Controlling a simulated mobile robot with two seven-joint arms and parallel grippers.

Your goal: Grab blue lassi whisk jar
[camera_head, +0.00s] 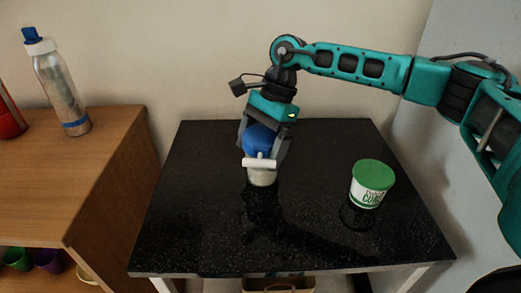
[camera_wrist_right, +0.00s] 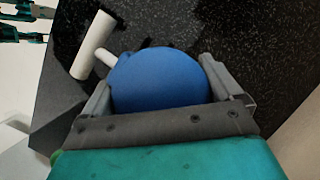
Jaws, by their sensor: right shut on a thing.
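The blue lassi whisk jar (camera_head: 260,138) stands upright at the middle of the black tabletop, with a blue lid, a white T-shaped handle on its front and a pale lower body. My right gripper (camera_head: 263,150) comes down from above and is shut on the jar, one finger on each side of the blue lid. In the right wrist view the blue lid (camera_wrist_right: 160,80) sits between the two grey fingers, with the white handle at the upper left. The jar's base seems to be at the table surface; I cannot tell whether it touches.
A white tub with a green lid (camera_head: 371,184) stands on the right of the black table (camera_head: 190,240). A wooden shelf (camera_head: 110,165) at the left holds a metal bottle with a blue cap (camera_head: 60,85) and a red object (camera_head: 9,120). The front of the tabletop is clear.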

